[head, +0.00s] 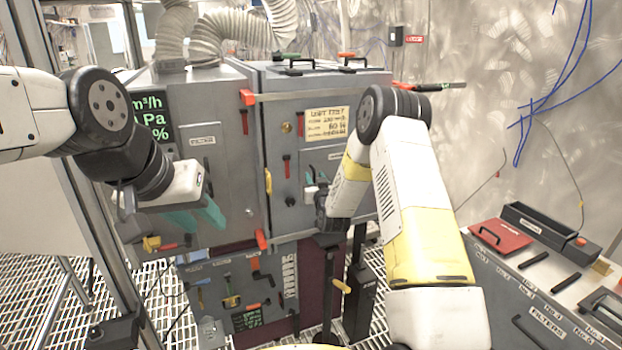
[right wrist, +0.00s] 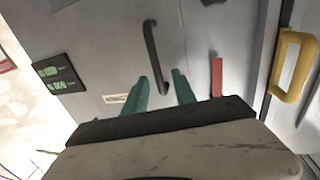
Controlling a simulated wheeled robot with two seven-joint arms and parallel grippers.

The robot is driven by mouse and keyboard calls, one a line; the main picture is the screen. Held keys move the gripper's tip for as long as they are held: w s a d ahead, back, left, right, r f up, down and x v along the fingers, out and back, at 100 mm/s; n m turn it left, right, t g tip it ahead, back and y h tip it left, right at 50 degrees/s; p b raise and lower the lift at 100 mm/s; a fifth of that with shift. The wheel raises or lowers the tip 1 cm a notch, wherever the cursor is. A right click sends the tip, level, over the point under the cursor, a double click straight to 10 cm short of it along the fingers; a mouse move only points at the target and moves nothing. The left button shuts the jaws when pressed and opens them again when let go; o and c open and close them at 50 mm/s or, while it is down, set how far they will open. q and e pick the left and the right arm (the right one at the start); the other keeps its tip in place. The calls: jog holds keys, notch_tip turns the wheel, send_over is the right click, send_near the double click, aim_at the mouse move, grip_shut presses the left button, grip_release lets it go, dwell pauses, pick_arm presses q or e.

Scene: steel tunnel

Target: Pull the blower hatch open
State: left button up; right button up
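In the head view the right gripper (head: 316,188) is at the hatch front. The hatch looks closed. My left gripper (head: 197,216) is open and empty before the left box.
A yellow handle (right wrist: 293,66) and a red lever (right wrist: 217,77) are close to the right gripper. The left box (head: 220,140) carries a display and hoses. A lower tool panel (head: 235,290) is beneath. A grey bench (head: 540,300) with a red case stands at right.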

grip_shut()
dwell(1.4)
